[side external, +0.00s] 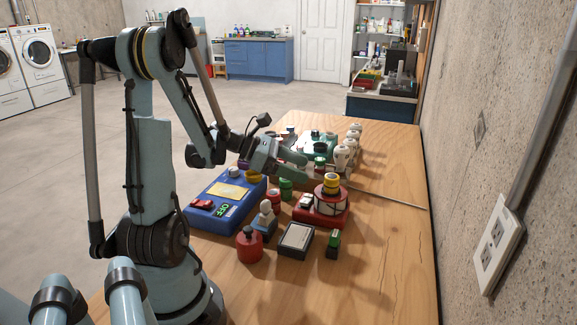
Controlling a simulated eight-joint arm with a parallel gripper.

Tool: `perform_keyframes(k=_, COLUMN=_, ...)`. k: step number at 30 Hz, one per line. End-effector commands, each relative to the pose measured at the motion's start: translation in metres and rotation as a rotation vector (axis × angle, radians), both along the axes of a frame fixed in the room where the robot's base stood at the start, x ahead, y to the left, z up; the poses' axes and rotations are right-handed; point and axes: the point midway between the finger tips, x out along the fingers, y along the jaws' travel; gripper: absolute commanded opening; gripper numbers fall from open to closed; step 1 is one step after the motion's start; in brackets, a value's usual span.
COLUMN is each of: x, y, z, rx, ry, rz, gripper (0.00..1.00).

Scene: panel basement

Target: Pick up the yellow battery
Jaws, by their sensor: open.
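A yellow cylinder (331,183) sits on top of a white and red round device (330,203), which stands on a red base. It is the clearest yellow, battery-like thing in view, but I cannot tell for sure that it is the yellow battery. My gripper (300,165) is above the table, left of and beyond the yellow cylinder, pointing right. It is open and appears apart from the cylinder. Its fingertips overlap other items in the picture, so what lies between or behind them is hidden.
A blue box (228,213) with a yellow panel lies left on the wooden table (385,270). A red jar (249,246), a black-framed tray (296,238), a green-and-black block (334,242) and small cylinders crowd the middle. White jars (343,156) stand behind. The right side is mostly clear.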

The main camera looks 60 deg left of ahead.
Motion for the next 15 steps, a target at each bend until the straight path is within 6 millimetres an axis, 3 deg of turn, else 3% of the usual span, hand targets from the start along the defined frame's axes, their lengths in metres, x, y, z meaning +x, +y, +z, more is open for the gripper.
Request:
perform_keyframes(k=4, x=0.004, y=0.002, z=-0.003, rx=-0.045, ry=-0.005, rz=0.021, gripper=0.70)
perform_keyframes(k=15, x=0.050, y=-0.022, z=-0.024, rx=-0.042, ry=-0.004, rz=0.020, gripper=0.70)
